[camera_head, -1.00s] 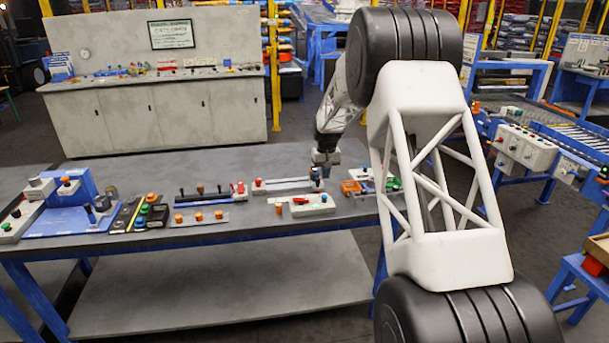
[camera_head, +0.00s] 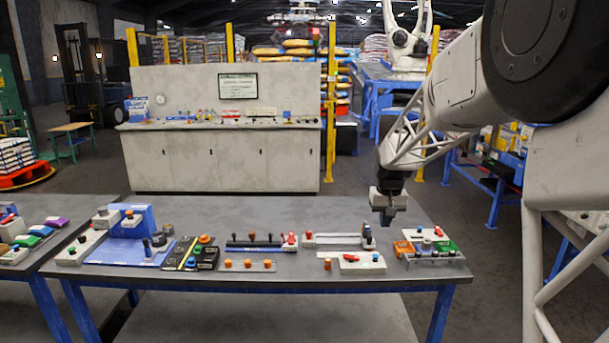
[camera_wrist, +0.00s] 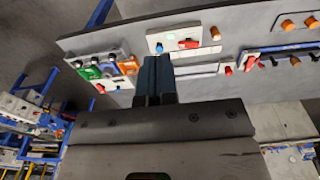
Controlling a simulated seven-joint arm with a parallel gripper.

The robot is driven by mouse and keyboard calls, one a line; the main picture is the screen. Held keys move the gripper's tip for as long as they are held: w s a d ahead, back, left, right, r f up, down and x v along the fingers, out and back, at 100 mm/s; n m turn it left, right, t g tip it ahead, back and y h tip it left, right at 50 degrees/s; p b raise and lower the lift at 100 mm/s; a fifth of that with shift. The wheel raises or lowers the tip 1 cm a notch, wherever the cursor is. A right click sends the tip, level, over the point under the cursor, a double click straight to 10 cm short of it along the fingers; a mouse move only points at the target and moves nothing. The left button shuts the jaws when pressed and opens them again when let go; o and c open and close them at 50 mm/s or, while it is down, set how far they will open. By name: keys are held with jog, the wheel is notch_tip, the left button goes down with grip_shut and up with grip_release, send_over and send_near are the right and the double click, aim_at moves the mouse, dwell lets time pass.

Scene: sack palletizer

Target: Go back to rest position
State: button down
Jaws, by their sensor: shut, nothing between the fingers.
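My gripper (camera_head: 386,218) is above the right part of the grey worktable (camera_head: 300,279) in the head view, apart from the panels below it. Its blue fingers are together and hold nothing; they also show in the wrist view (camera_wrist: 156,62). Beneath and around it lie a white slider panel (camera_head: 335,240) with a dark knob at its right end, a white box with a red switch (camera_head: 360,263), and a panel with orange and green parts (camera_head: 430,248). My arm reaches in from the upper right of the head view.
More control panels stand to the left: a black lever panel (camera_head: 255,243), a strip with orange knobs (camera_head: 248,265) and a blue fixture (camera_head: 130,248). A grey console (camera_head: 220,160) stands behind the table. The air above the table's left and middle is clear.

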jog(key=s+a+r+t, duration=0.15)
jog(key=s+r, duration=0.25)
jog(key=s, duration=0.8)
jog(key=s+a+r+g, duration=0.1)
jog(key=s+a+r, duration=0.15)
jog(key=s, duration=0.95)
jog(key=s+f, duration=0.1)
jog(key=s, duration=1)
jog(key=s+f+t, duration=0.1)
jog(key=s+f, duration=0.1)
jog(key=s, duration=1)
jog(key=shift+a+f, duration=0.25)
jog(key=shift+a, duration=0.1)
